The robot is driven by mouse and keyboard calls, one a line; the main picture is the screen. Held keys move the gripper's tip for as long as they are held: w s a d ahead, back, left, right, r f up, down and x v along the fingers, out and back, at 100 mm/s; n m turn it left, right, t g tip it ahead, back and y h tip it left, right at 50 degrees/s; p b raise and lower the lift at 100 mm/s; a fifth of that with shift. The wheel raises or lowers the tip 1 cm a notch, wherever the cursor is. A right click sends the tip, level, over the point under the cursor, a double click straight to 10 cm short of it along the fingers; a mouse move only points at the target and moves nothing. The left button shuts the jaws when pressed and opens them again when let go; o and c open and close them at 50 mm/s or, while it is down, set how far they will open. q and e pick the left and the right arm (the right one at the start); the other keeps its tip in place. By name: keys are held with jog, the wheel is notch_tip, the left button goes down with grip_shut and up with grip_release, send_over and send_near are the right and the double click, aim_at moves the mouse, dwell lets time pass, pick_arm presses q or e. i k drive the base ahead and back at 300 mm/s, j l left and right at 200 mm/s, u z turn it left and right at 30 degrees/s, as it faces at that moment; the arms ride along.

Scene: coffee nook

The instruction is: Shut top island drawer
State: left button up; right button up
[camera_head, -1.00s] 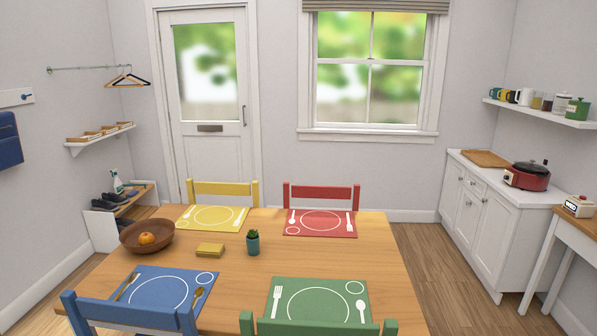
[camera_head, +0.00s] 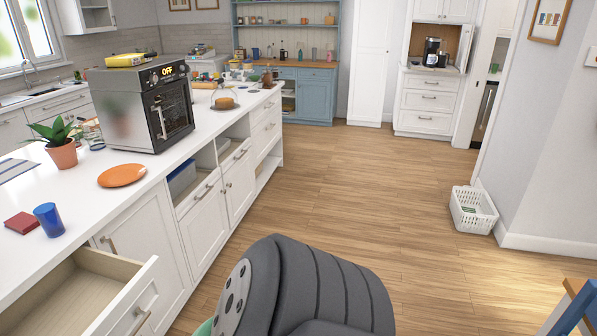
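The island drawer (camera_head: 143,289) is pulled open at the lower left of the head view. Its wooden inside shows and looks empty where visible; its left part is cut off by the picture edge. A metal handle (camera_head: 141,322) sits on its white front. It is in the top row, just under the white island countertop (camera_head: 120,207). A dark grey arm link of mine rises at the bottom middle, to the right of the drawer and apart from it. Neither gripper shows.
On the island stand a blue cup (camera_head: 48,220), a red box (camera_head: 21,223), an orange plate (camera_head: 121,175), a potted plant (camera_head: 61,154) and an oven (camera_head: 150,105). A white basket (camera_head: 473,211) is on the floor at right. The floor (camera_head: 350,190) between is clear.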

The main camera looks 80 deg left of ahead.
aim_at(92, 292)
jog(key=u, duration=4.1)
